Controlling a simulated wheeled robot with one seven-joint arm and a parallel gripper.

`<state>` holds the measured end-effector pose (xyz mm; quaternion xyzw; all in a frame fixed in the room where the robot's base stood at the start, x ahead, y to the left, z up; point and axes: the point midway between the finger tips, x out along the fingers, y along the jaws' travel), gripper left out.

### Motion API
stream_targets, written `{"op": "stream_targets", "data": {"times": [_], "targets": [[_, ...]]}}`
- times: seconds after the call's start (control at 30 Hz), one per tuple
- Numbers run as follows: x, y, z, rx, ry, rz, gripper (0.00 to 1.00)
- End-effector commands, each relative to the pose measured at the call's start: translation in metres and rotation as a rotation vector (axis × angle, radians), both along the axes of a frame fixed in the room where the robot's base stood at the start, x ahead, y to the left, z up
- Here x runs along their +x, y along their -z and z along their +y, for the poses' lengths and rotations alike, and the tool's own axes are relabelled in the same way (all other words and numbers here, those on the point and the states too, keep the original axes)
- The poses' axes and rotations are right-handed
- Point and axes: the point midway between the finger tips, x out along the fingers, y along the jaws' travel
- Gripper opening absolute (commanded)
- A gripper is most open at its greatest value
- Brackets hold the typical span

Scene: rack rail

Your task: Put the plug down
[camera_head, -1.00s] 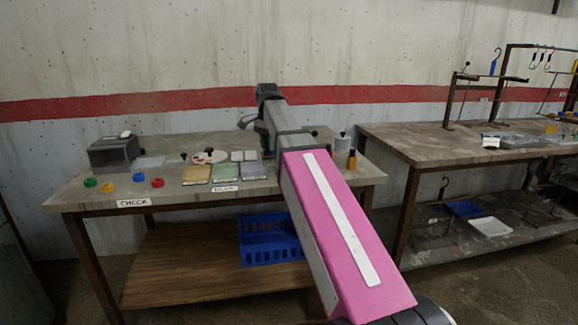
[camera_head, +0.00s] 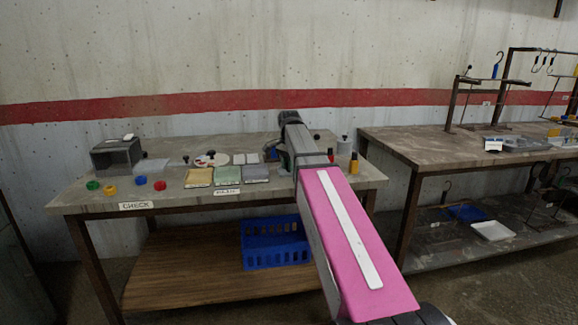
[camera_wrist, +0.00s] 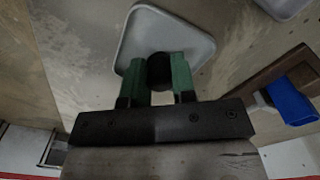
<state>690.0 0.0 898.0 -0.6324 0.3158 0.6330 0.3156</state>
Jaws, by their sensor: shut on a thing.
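In the wrist view my gripper (camera_wrist: 160,82) has its two green fingers shut on a dark, round-topped plug (camera_wrist: 159,68). Behind the plug lies a pale grey plate with rounded corners (camera_wrist: 195,40). I cannot tell whether the plug touches this plate or hangs above it. In the head view my gripper (camera_head: 272,152) is mostly hidden by my arm, over the back right part of the left table (camera_head: 100,192). The held plug cannot be made out there.
Red (camera_head: 331,157) and yellow (camera_head: 353,164) bottles and a grey cylinder (camera_head: 344,146) stand at right. A blue crate (camera_head: 262,250) sits below.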

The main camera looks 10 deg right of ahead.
Motion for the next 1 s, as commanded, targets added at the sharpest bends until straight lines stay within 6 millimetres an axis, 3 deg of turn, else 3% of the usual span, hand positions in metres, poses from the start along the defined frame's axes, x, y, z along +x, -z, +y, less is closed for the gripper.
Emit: {"op": "stream_targets", "data": {"times": [0.33, 0.37, 0.4, 0.43, 0.77, 1.0], "targets": [[0.000, 0.003, 0.000, 0.000, 0.000, 0.000, 0.03], [0.000, 0.003, 0.000, 0.001, 0.000, -0.001, 0.31], [0.000, 0.002, 0.000, 0.001, 0.000, -0.001, 0.44], [0.000, 0.002, 0.000, 0.001, 0.000, -0.001, 0.50], [0.000, 0.000, 0.000, 0.000, 0.000, -0.001, 0.50], [0.001, -0.026, 0.000, 0.000, 0.000, -0.003, 0.50]]}}
